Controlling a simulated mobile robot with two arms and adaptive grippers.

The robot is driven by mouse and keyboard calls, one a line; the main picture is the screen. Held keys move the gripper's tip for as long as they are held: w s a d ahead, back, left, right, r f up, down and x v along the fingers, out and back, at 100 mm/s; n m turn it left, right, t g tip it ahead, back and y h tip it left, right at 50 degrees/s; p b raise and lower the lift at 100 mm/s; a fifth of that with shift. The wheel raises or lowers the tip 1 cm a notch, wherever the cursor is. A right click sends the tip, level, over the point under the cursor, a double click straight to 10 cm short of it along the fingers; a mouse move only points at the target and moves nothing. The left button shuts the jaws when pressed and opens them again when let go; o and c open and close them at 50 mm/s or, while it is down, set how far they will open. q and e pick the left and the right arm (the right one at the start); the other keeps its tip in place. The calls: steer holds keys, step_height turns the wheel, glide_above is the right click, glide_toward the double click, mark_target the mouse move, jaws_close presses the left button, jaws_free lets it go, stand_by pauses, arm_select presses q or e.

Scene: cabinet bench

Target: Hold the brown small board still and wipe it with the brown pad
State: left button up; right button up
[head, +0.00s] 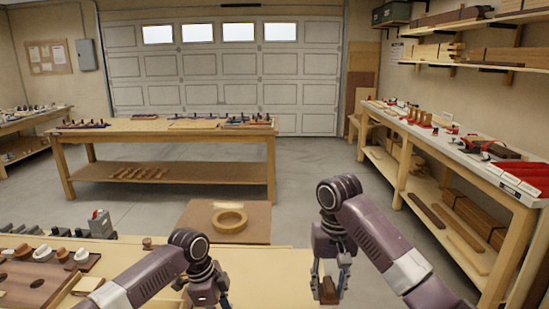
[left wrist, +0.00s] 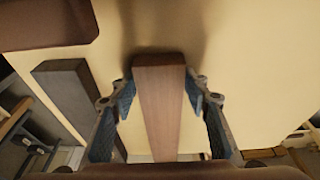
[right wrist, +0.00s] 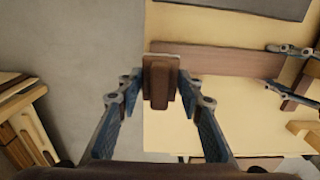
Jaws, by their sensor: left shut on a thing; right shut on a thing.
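The brown small board (left wrist: 160,95) is a long, flat wooden strip between the fingers of my left gripper (left wrist: 160,88), which is shut on it. It also shows in the right wrist view (right wrist: 220,62), with the left gripper (right wrist: 287,70) at its right part. My right gripper (right wrist: 161,80) is shut on the brown pad (right wrist: 161,88), a small block with a wider top. In that view the pad overlaps the board's left end; I cannot tell if they touch. In the head view, the pad (head: 328,291) hangs below my right gripper (head: 330,275). The board is not clear there.
A dark grey slab (left wrist: 75,95) lies beside the board. A brown tray (head: 35,288) and several cups stand on the bench at left. A wooden ring (head: 229,220) sits on a brown surface beyond the bench. Pale bench top (head: 265,268) is clear between my arms.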

steer(key=shift+r, duration=0.85)
arm_select(q)
steer(key=o, duration=1.1)
steer(key=shift+o, duration=0.2)
steer(key=p+v, duration=0.2)
steer(key=d+p+v, duration=0.1)
steer(key=p+v, duration=0.4)
steer(key=shift+d+r, duration=0.15)
steer(key=shift+d, duration=0.2)
arm_select(e)
step_height(320, 180, up, 7)
